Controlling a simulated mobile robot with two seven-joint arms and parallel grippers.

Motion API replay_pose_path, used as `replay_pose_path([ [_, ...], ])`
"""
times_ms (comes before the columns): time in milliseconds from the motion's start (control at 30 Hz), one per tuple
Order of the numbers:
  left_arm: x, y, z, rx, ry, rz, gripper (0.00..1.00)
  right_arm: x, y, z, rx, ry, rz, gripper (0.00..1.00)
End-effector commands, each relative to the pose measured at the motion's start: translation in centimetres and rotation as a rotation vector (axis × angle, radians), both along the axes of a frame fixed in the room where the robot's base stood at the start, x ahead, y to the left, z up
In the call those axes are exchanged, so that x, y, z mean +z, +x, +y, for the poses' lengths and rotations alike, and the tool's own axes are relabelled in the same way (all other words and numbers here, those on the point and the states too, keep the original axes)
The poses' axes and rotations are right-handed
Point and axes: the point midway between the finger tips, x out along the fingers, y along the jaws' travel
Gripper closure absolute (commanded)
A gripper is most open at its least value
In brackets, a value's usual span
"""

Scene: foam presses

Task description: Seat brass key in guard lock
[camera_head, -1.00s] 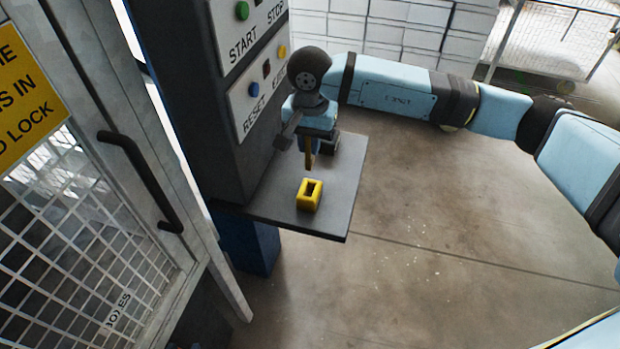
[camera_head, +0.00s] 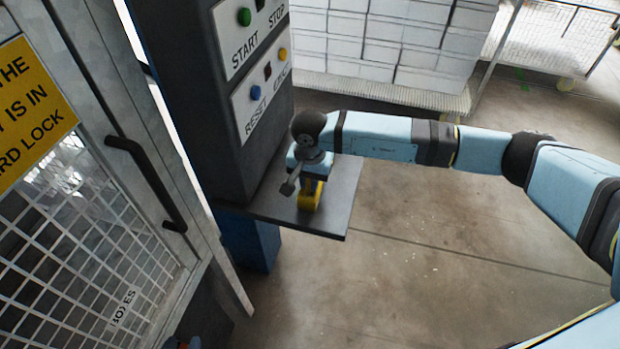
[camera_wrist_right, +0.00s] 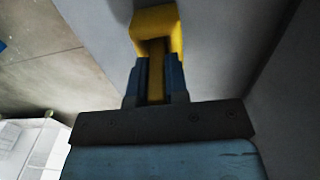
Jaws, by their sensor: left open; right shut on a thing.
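The yellow guard lock (camera_head: 308,201) stands on the grey shelf of the press, partly hidden by my right gripper (camera_head: 313,180). In the right wrist view the lock (camera_wrist_right: 157,22) is a yellow block with a slot. My right gripper (camera_wrist_right: 156,82) is shut on the brass key (camera_wrist_right: 156,84), a flat golden strip between its blue fingers. The key's far end lines up with the slot and reaches the lock; how deep it sits I cannot tell. Only a small part of my left gripper (camera_head: 184,343) shows at the bottom edge, away from the lock.
The grey shelf (camera_head: 335,212) has bare room to the right of the lock. The press panel (camera_head: 262,90) with buttons rises behind it. A mesh guard door (camera_head: 70,240) with a black handle (camera_head: 146,183) stands at left. White boxes (camera_head: 400,45) are stacked at the back.

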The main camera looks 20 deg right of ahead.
Motion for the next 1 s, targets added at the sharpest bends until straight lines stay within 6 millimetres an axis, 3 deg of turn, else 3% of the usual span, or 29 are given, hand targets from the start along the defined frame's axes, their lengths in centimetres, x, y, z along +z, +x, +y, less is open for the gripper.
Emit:
replay_pose_path([
  [167, -0.6, 0.0, 0.0, 0.000, 0.000, 0.000, 0.57, -0.4, 0.0, 0.0, 0.000, 0.000, 0.000, 1.00],
  [200, -0.5, 0.0, 0.0, 0.000, 0.000, 0.001, 0.57, -0.3, 0.0, 0.0, 0.000, 0.000, 0.000, 0.78],
  [300, -0.5, -0.1, 0.0, 0.000, 0.001, 0.002, 0.57, -0.3, 0.0, 0.0, 0.000, 0.000, 0.000, 0.60],
  [700, -0.2, -0.1, -0.1, -0.001, -0.002, 0.001, 0.57, 0.6, 0.1, 0.0, 0.000, 0.000, -0.001, 0.60],
  [1000, -1.9, -0.1, -0.2, -0.004, -0.003, 0.002, 0.57, 6.7, 0.1, 0.0, 0.001, 0.000, -0.005, 0.60],
])
